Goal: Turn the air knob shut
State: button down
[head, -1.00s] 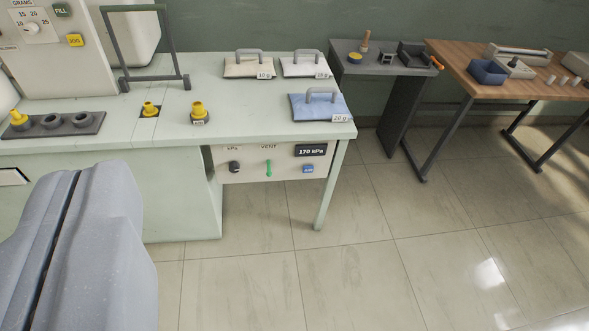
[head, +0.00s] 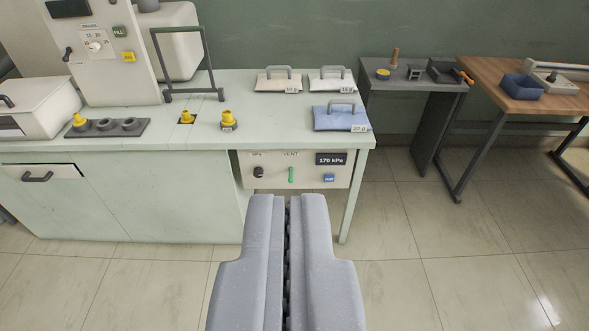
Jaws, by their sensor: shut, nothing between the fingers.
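A pale control panel (head: 308,184) hangs under the right end of the bench. It carries a round black knob (head: 258,172) under a "kPa" label, a green lever (head: 291,174) standing upright under "VENT", and a small blue control (head: 329,178) with lettering too small to read. No label I can read says "air". A dark display (head: 331,159) reads 170 kPa. My gripper (head: 288,199) is shut and empty. Its tips appear just below the panel's bottom edge in the picture, apart from the controls as far as I can tell.
The pale green bench (head: 190,140) holds yellow fittings (head: 229,119), a dark holder (head: 107,128) and several handled bags (head: 340,117). A grey stand (head: 415,72) and a wooden table (head: 480,77) stand to the right. The tiled floor (head: 420,270) in front is clear.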

aim_at(259, 172)
jog(key=k, duration=0.45)
jog(key=z, duration=0.45)
jog(key=i, duration=1.9)
jog(key=u, duration=0.5)
